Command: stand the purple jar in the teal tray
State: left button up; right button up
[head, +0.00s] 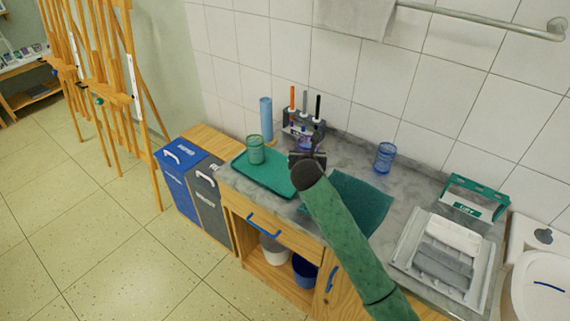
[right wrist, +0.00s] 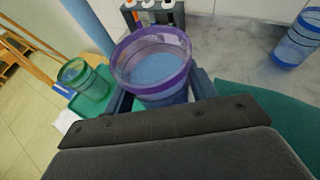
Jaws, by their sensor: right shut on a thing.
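The purple jar (right wrist: 152,62), see-through with a purple rim, is between the fingers of my right gripper (right wrist: 162,92), which is shut on it. In the head view the jar (head: 304,143) shows just beyond my right gripper (head: 307,157), partly hidden by it. It looks upright over the counter; whether its base touches anything is hidden. The teal tray (head: 258,180) lies on the counter to the left of the jar. A green jar (head: 255,150) stands on the tray's far left part; it also shows in the right wrist view (right wrist: 84,80). My left gripper is out of view.
A holder (head: 318,128) with several upright tools stands behind the jar, against the wall. A blue cylinder (head: 266,120) stands behind the tray. A blue jar (head: 384,157) and a dark teal sheet (head: 365,206) are to the right. The tray's near part is clear.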

jog(key=a+f, duration=0.1)
jog(key=a, duration=0.1)
jog(key=w+a+f+p, duration=0.1)
jog(key=a, duration=0.1)
jog(key=w+a+f, duration=0.1)
jog(key=a, duration=0.1)
jog(key=shift+w+f+p, duration=0.1)
jog(key=shift+f+p, duration=0.2)
jog(key=shift+f, duration=0.1)
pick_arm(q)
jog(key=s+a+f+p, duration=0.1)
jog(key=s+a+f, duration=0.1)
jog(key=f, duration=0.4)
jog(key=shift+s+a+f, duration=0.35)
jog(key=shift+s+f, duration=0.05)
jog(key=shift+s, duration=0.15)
pick_arm(e)
jog(key=shift+f, duration=2)
pick_arm(q)
jog(key=shift+p, duration=0.3)
pick_arm(e)
jog(key=o, duration=0.9)
jog(key=shift+f, duration=0.15)
jog(key=shift+o, duration=0.4)
